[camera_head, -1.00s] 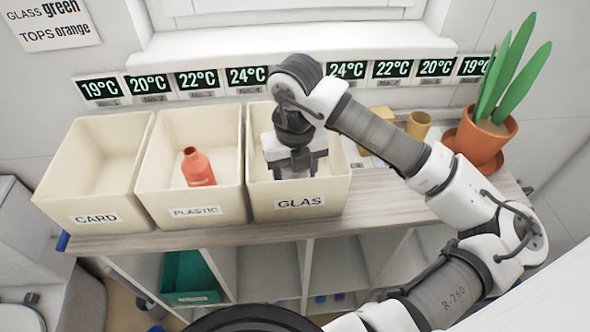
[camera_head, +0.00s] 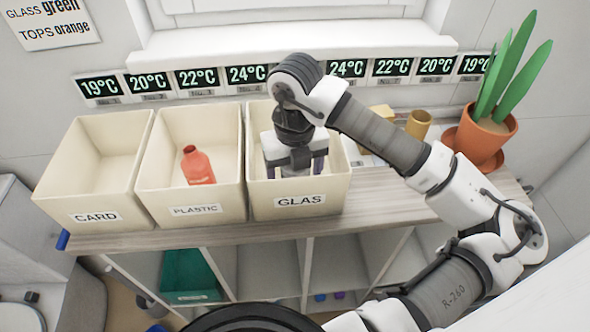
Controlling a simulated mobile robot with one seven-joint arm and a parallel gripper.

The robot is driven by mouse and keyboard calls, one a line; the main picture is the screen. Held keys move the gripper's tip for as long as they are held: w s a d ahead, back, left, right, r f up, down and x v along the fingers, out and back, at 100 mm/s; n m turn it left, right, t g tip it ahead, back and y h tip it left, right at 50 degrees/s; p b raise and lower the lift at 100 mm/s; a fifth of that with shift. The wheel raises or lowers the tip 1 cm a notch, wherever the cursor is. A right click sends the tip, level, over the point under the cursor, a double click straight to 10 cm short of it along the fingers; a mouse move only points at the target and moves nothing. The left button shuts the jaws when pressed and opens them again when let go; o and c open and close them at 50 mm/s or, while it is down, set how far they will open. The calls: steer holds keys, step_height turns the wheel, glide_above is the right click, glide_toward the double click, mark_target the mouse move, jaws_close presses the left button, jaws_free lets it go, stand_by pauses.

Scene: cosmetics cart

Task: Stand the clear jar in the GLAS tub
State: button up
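The GLAS tub (camera_head: 300,212) is the right one of the cream tubs on the shelf top, with its label on the front wall. My gripper (camera_head: 294,174) points down inside this tub, its fingertips below the rim. Its two fingers stand well apart at the left and right, so it looks open. I cannot make out the clear jar; the tub's front wall and my gripper hide part of the tub floor.
The PLASTIC tub (camera_head: 193,213) stands directly to the left with a red bottle (camera_head: 198,166) in it. The CARD tub (camera_head: 95,217) beyond looks empty. Right of the GLAS tub are a tan cup (camera_head: 418,124) and a potted plant (camera_head: 480,136).

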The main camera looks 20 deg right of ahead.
step_height(320, 180, up, 12)
steer(key=shift+r+b, duration=0.1)
steer(key=shift+b, duration=0.85)
